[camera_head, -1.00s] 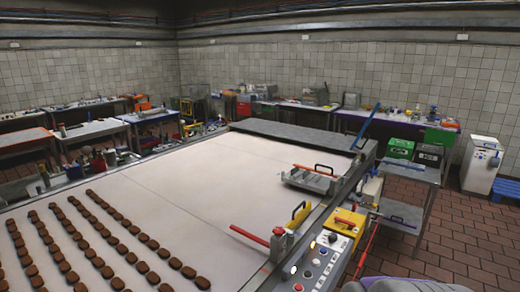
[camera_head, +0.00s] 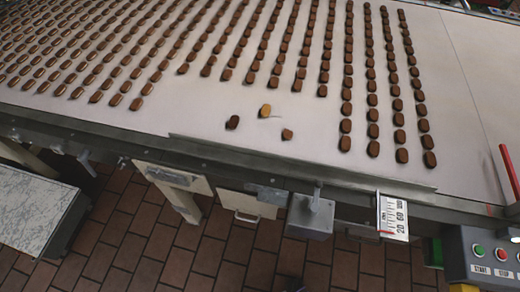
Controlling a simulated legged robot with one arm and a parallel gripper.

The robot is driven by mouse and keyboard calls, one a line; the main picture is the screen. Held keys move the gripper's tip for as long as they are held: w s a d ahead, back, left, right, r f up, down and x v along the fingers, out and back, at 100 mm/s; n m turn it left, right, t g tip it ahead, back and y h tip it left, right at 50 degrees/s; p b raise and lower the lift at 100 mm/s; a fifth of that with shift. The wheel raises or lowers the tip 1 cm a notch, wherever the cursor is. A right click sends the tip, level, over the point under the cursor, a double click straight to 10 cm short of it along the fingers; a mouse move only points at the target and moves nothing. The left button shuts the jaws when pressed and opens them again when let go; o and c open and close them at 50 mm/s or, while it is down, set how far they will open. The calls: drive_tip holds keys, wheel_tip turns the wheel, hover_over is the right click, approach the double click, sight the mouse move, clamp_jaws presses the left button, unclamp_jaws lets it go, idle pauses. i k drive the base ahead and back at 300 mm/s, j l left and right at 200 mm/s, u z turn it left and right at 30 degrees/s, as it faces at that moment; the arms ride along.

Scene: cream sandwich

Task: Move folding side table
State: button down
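A low table with a pale marbled top (camera_head: 32,208) and a dark edge stands at the lower left, cut off by the left edge of the picture. It stands beside the conveyor's near side. I cannot tell for sure that it is the folding side table, and its legs are hidden. A light flat panel (camera_head: 172,176) with a dark handle hangs under the conveyor's edge, right of that table. My gripper is not in view.
A wide white conveyor (camera_head: 455,150) with rows of brown biscuits (camera_head: 345,110) fills the upper picture. A grey control box (camera_head: 490,255) with buttons is at the lower right. A grey box (camera_head: 310,217) juts below the conveyor's rim. Brown tiled floor (camera_head: 150,240) lies bare in front.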

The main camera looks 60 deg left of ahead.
sight(237, 203)
drive_tip(key=u, duration=2.6)
